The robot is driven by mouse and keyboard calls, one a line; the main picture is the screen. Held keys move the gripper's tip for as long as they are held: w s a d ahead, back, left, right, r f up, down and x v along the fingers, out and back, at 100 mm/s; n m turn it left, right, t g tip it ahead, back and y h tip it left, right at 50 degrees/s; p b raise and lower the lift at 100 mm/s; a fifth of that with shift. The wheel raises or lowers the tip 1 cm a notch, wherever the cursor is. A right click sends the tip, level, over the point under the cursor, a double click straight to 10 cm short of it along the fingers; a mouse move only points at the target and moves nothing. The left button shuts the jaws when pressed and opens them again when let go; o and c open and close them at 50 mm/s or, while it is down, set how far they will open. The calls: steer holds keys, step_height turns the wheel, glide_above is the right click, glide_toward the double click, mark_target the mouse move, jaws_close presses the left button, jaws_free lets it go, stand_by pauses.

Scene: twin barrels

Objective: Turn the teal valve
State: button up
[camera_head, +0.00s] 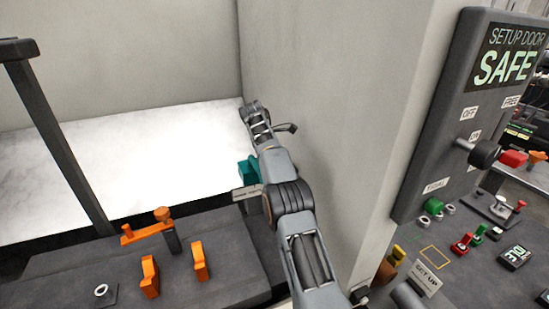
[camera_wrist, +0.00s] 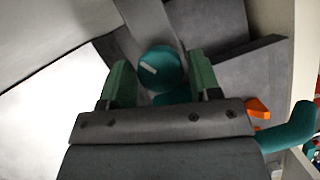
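The teal valve (camera_head: 249,170) shows in part in the head view, beside my arm, which hides the rest of it. In the wrist view a round teal knob (camera_wrist: 160,68) with a white mark lies between the two green fingers of my gripper (camera_wrist: 160,62). The fingers stand apart on either side of the knob; I cannot tell whether they touch it. A bent teal piece (camera_wrist: 290,130) shows at the right of the wrist view; I cannot tell whether it joins the knob. In the head view my fingers are not clearly seen.
Orange handles (camera_head: 150,277) stand on the dark bench (camera_head: 215,280) at the lower left. A dark post (camera_head: 62,150) rises at the left. A pale wall (camera_head: 330,100) is close to the right of my arm. A control panel (camera_head: 440,150) with switches stands farther right.

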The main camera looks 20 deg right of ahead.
steer(key=shift+o, duration=1.2)
steer(key=shift+n, duration=0.3)
steer(key=n+t, duration=0.1)
steer(key=n, duration=0.3)
steer(key=shift+s+t, duration=0.15)
steer(key=shift+t, duration=0.25)
steer(key=n+t, duration=0.1)
steer(key=n, duration=0.4)
steer(key=n+t+y, duration=0.1)
steer(key=n, duration=0.1)
steer(key=shift+d+n+t, duration=0.1)
steer(key=shift+n+t, duration=0.2)
steer(key=s+b+v, duration=0.1)
steer(key=v, duration=1.3)
steer(key=s+a+f+m+y+b, duration=0.1)
steer(key=s+a+f+m, duration=0.1)
steer(key=s+f+m, duration=0.2)
steer(key=s+a+f+m+t+y+b, duration=0.1)
steer(key=s+a+f+m, duration=0.2)
steer(key=s+m, duration=0.7)
steer(key=s+a+f+m+y+b, duration=0.1)
steer(key=s+a+f+m+b, duration=0.1)
steer(key=s+f+m, duration=0.4)
steer(key=shift+s+a+f+m, duration=0.2)
steer(key=shift+s+a+m, duration=0.25)
steer(key=shift+s+m, duration=1)
